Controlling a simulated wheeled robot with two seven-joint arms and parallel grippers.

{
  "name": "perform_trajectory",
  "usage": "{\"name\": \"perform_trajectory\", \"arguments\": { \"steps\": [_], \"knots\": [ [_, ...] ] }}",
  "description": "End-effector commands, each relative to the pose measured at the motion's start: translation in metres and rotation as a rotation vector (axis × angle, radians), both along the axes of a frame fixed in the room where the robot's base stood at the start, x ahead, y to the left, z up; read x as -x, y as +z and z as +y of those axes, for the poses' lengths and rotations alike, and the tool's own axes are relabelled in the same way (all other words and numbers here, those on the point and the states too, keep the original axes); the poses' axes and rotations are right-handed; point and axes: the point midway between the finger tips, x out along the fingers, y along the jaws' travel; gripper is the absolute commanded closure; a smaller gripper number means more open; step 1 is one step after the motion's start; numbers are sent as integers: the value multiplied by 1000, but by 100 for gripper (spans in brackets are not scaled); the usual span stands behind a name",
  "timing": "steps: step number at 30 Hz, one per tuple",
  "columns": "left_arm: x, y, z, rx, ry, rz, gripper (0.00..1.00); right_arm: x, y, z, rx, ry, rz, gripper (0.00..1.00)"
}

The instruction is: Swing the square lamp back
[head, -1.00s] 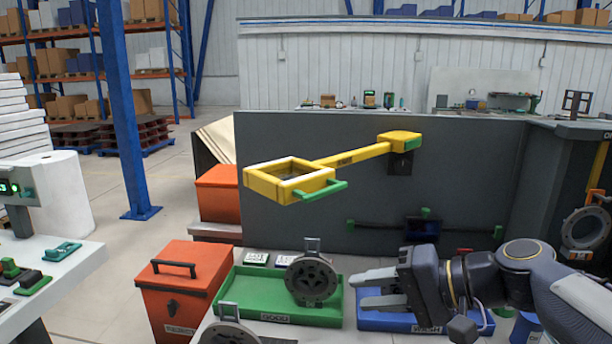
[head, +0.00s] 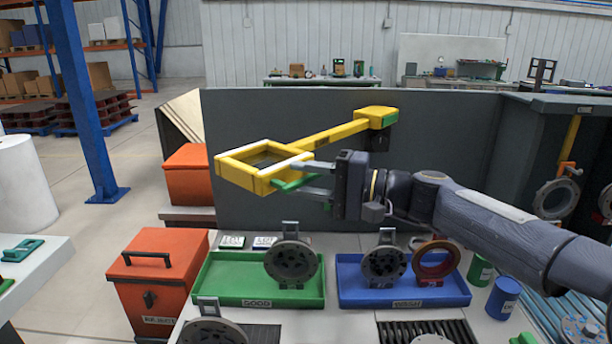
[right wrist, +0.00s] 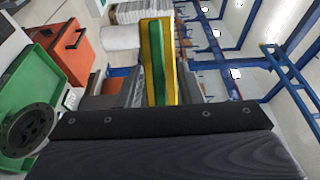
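The square lamp (head: 238,177) is a yellow square frame on a yellow arm (head: 335,136). The arm runs to a yellow pivot block on the grey partition. A green handle (head: 290,184) is on the lamp's right front side. My right gripper (head: 312,180) is at the handle, its two fingers apart, one above and one below it. I cannot tell whether either finger touches it. My left gripper is not in view.
Below are a green tray (head: 240,301) with a dark flanged disc, and a blue tray (head: 355,301) with a dark disc and a reddish ring. An orange bin (head: 150,290) stands left. The grey partition (head: 430,150) is behind the lamp. Air left of the lamp is clear.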

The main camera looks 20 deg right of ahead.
Motion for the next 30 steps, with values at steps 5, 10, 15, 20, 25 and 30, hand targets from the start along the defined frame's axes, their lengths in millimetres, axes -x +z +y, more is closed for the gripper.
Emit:
{"name": "perform_trajectory", "arguments": {
  "steps": [5, 10, 15, 20, 25, 30],
  "knots": [
    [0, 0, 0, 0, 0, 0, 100, 0, 0, 1, 0, 0, 0, 67],
    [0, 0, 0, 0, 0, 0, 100, 0, 0, 1, 1, 0, 1, 83],
    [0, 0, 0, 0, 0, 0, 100, 0, 0, 1, 1, 0, 1, 100],
    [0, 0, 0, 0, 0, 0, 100, 0, 0, 0, 1, 0, 1, 100],
    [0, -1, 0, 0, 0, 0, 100, 0, -1, 1, 1, -4, 0, 100],
    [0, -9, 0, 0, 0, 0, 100, -4, -2, 7, 2, -40, -1, 100]
  ]
}}
